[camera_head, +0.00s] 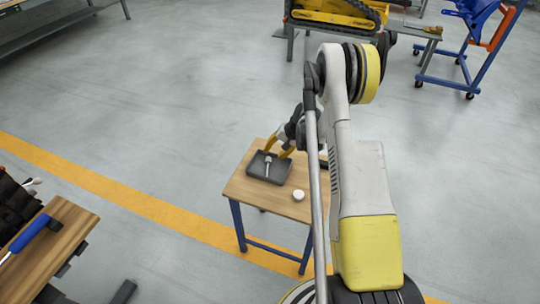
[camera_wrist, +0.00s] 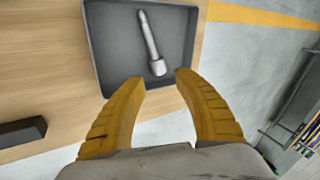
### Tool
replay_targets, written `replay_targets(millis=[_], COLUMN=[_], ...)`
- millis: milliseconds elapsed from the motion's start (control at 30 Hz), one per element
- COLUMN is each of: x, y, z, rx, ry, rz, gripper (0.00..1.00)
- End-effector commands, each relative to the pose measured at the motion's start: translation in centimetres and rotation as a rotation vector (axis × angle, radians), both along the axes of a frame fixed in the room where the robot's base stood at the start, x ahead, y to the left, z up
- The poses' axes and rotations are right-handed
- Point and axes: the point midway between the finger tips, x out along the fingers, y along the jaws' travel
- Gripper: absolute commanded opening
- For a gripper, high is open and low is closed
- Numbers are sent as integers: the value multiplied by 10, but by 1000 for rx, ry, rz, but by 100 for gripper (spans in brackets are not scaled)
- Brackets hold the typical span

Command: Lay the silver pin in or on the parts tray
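The silver pin (camera_wrist: 151,42) lies in the dark grey parts tray (camera_wrist: 98,48), its wider end toward my gripper in the wrist view. In the head view the pin (camera_head: 268,165) shows small inside the tray (camera_head: 281,177), which sits on a small wooden table (camera_head: 241,187). My gripper (camera_wrist: 160,82) has its two yellow fingers apart with nothing between them, at the tray's near edge in the wrist view. The pin's wider end is just beyond the fingertips and appears apart from them. In the head view the gripper (camera_head: 279,148) is at the tray's back edge.
A white round object (camera_head: 298,195) stands on the table right of the tray. A dark block (camera_wrist: 22,131) lies on the table in the wrist view. A workbench (camera_head: 60,230) with tools is at the left. The floor around the table is mostly open.

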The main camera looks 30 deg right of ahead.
Motion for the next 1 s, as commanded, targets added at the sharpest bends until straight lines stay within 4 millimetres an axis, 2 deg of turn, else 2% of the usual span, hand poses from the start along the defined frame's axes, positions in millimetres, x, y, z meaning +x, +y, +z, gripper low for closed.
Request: replay_targets(millis=[33, 100, 200, 400, 467, 533, 667, 700, 767, 900, 1000], x=[-5, -10, -18, -25, -26, -25, -28, -32, -40, -70, -99], y=[-3, -7, -12, -17, -14, -6, 24, 36, 55, 99, 129], z=[16, 30, 46, 65, 74, 92, 151, 173, 205, 269, 305], rx=[0, 0, 1, -2, -7, -23, -83, -107, -145, -230, -290], ry=[0, -1, -1, -1, -3, -7, -23, -31, -44, -79, -108], rz=[-1, 0, -1, 2, 7, 21, 72, 91, 123, 197, 252], gripper=[38, 38, 38, 38, 38, 38, 38, 38, 38, 38, 38])
